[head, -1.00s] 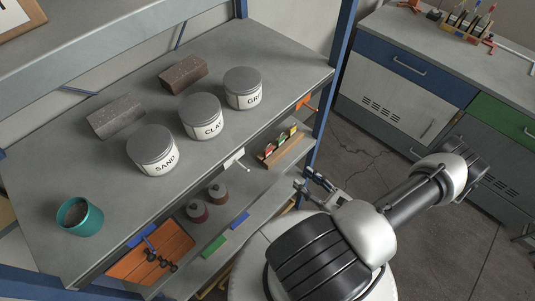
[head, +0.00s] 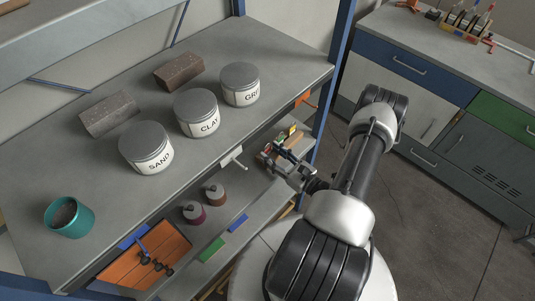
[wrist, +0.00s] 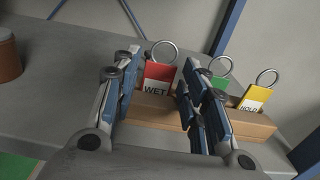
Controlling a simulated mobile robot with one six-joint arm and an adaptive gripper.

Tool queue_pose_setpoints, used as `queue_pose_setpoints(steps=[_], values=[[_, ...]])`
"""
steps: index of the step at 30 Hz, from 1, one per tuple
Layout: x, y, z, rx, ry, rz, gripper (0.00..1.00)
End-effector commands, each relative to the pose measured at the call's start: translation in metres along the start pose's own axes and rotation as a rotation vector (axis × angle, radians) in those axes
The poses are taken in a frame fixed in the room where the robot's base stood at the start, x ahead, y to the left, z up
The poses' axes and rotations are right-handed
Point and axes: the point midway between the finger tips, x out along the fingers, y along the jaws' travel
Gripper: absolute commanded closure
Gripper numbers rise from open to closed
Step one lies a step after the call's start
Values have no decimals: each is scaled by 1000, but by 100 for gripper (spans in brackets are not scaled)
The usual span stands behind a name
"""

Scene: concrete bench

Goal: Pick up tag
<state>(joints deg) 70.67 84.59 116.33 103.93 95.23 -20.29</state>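A wooden rack (wrist: 248,122) holds upright tags with metal rings. The red tag (wrist: 157,78) reads WET, a green tag (wrist: 218,84) is partly hidden by my right finger, and the yellow tag (wrist: 257,98) reads HOLD. My gripper (wrist: 160,66) is open and empty, its fingers on either side of the red tag in the wrist view; I see no contact and cannot tell the exact depth. In the head view my gripper (head: 273,150) is at the rack (head: 291,142) on the lower shelf and covers part of it.
The upper shelf carries SAND (head: 146,147), CLAY (head: 196,113) and GRIT-like (head: 240,84) tins, two bricks and a teal cup (head: 69,217). Its front edge lies left of my gripper. A blue post (head: 333,80) stands behind the rack. Two small bottles stand on the lower shelf.

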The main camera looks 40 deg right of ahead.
Motion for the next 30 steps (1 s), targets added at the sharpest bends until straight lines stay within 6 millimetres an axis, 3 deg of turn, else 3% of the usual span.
queue_pose_setpoints(steps=[3,7,14,24,30], values=[[19,1,-1,-1,-1,5,60],[28,0,0,0,0,2,60],[29,0,1,1,-1,0,60],[29,0,0,0,-1,0,82],[29,0,1,0,-1,0,83]])
